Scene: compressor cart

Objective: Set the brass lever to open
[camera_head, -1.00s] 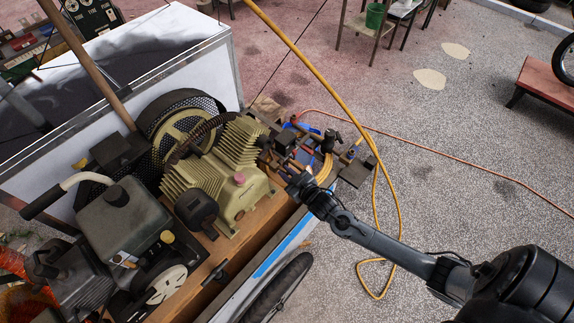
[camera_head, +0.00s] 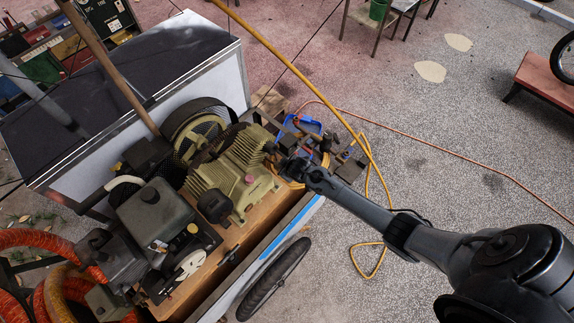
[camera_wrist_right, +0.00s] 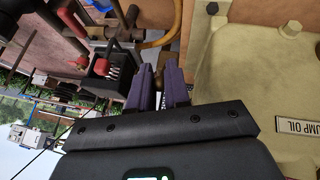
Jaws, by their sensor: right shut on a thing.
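The compressor (camera_head: 235,170), with its finned tan block, sits on the wooden deck of the cart. My right gripper (camera_head: 288,168) reaches in from the right to the fittings at the compressor's right side. In the right wrist view, the two dark fingers of the gripper (camera_wrist_right: 160,82) are close together and shut on a narrow piece, which I take to be the brass lever. The fingers hide nearly all of it, so its angle cannot be told. My left gripper is not in view.
Hoses and fittings crowd the cart's far end beside a blue tray (camera_head: 303,127). A yellow hose (camera_head: 352,128) hangs across the space there. In the wrist view, a red-knobbed part (camera_wrist_right: 101,67) stands left of the fingers. Open floor lies right of the cart.

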